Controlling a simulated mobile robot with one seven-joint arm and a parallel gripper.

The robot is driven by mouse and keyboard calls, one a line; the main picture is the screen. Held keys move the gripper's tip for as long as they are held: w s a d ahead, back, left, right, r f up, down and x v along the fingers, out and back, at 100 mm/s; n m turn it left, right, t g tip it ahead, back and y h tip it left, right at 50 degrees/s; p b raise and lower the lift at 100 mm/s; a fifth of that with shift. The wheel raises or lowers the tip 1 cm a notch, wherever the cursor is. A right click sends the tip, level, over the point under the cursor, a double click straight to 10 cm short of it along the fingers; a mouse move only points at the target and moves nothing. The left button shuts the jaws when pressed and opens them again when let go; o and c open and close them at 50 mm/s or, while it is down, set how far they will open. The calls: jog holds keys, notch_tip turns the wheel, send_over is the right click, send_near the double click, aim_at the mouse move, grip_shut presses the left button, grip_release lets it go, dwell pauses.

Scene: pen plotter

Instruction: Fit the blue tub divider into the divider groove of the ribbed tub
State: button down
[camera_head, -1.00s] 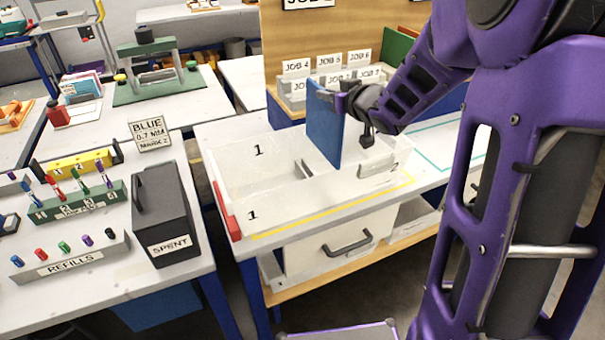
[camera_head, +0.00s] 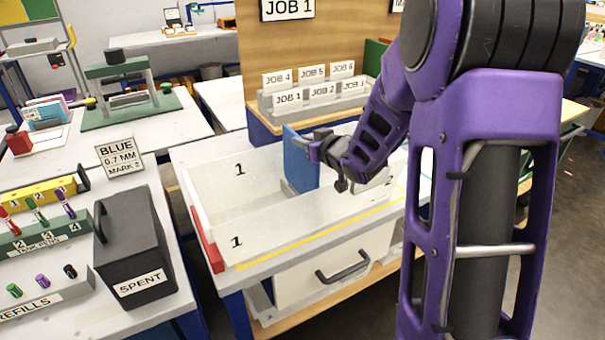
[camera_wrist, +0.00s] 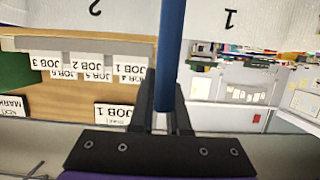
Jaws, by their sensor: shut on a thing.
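The blue tub divider (camera_head: 300,160) is a flat upright panel in the head view, seen over the middle of the white tub. In the wrist view the divider (camera_wrist: 170,45) is edge-on between the two fingers. My gripper (camera_head: 322,146) is shut on its upper right edge; the fingers also show in the wrist view (camera_wrist: 162,105). The ribbed tub (camera_head: 320,225) is a long white box with compartments marked 1 and 2. The divider's lower part is hidden behind the tub's front wall, apparently inside the tub. The groove is hidden, so I cannot tell whether the divider sits in it.
A red piece (camera_head: 206,240) is at the tub's left end. A card rack (camera_head: 310,97) with JOB labels stands behind the tub. A black SPENT box (camera_head: 140,245) and a REFILLS block (camera_head: 45,300) are on the left table. The tub's left compartment looks empty.

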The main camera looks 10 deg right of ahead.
jog(key=shift+f+b, duration=0.45)
jog(key=shift+f, duration=2.1)
jog(key=c, duration=0.9)
grip_release()
jog(key=shift+s+r, duration=0.15)
jog(key=shift+r, duration=0.1)
jog(key=p, duration=0.1)
send_near(304, 158)
jog(key=shift+s+d+f, duration=0.15)
jog(key=shift+d, duration=0.15)
